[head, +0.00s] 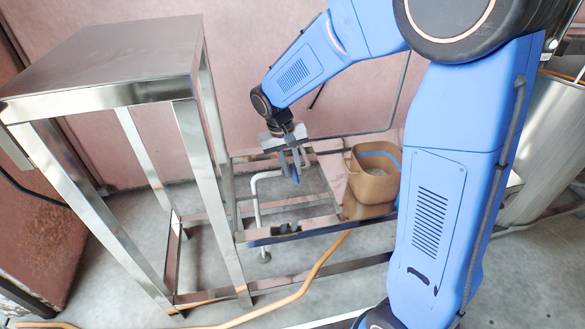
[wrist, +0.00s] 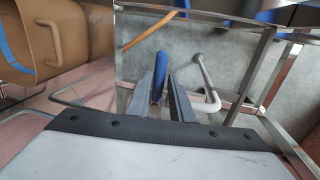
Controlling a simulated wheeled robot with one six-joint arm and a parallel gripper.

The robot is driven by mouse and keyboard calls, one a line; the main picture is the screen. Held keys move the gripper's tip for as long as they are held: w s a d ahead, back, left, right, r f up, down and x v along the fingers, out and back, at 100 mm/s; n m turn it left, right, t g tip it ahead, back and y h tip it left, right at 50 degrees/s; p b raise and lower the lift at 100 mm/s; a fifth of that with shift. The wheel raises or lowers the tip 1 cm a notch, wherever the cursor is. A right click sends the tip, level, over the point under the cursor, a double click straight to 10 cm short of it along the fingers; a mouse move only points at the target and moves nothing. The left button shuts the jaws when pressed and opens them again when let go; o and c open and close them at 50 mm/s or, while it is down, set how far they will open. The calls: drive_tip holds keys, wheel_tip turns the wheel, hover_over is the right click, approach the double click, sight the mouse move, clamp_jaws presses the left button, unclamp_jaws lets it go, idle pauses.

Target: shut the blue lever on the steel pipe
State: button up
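The blue lever (head: 295,177) stands near the top end of the bent, pale steel pipe (head: 257,212). In the wrist view the blue lever (wrist: 161,72) lies lengthwise between my two fingers, and the steel pipe (wrist: 209,85) curves to their right. My gripper (head: 295,164) points down over the lever from the end of the blue arm. Its fingers (wrist: 165,88) are apart, one on each side of the lever, with a thin gap showing on the right. The lever's joint with the pipe is hidden by the fingers.
A steel table (head: 105,62) stands at the left. A low steel frame (head: 310,229) surrounds the pipe. A brown container with a blue band (head: 373,185) sits on the frame, right of my gripper. An orange hose (head: 318,268) crosses the floor. A pink wall is behind.

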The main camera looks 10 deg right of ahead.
drive_tip(key=shift+o, duration=0.9)
drive_tip(key=a+r, duration=0.3)
drive_tip(key=r, duration=1.4)
drive_tip(key=shift+a, duration=0.2)
drive_tip(key=shift+s, duration=0.1)
drive_tip(key=s+d+r+t+y, duration=0.2)
drive_tip(key=s+d, duration=0.9)
drive_tip(key=s, duration=0.1)
drive_tip(key=s+d+f+t, duration=0.1)
drive_tip(key=s+d+f, duration=0.1)
drive_tip(key=s, duration=0.5)
drive_tip(key=s+d+f+t, duration=0.1)
drive_tip(key=s+d+f, duration=0.2)
drive_tip(key=s, duration=0.5)
drive_tip(key=shift+d+f+t, duration=0.25)
drive_tip(key=shift+d+t, duration=0.15)
drive_tip(key=shift+d, duration=0.35)
drive_tip(key=shift+a, duration=0.15)
